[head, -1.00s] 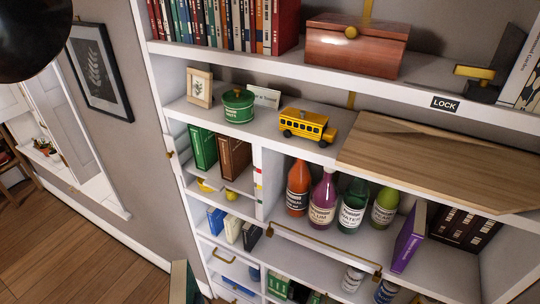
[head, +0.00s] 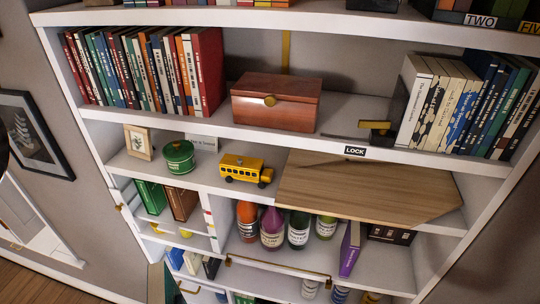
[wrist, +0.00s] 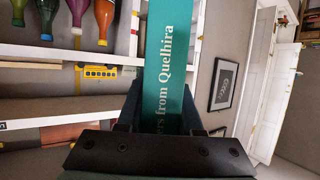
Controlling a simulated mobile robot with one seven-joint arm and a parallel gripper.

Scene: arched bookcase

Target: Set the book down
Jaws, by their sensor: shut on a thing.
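A teal book (wrist: 168,60) with pale lettering ending in "from Quelhira" is in my gripper (wrist: 160,112). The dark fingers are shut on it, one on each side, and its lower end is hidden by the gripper. What looks like the same book (head: 156,283) shows as a dark green slab at the bottom left of the head view, in front of the bookcase. My gripper itself does not show in the head view. The wrist view shows the bookcase upside down, with the book apart from the shelves.
The upper shelf holds a row of books (head: 150,70), a wooden box (head: 275,103) and more books (head: 465,105) at right. Below are a green tin (head: 178,157), a yellow bus (head: 245,169) and a wooden board (head: 365,188). Bottles (head: 272,229) stand lower. Bare shelf shows beside the box.

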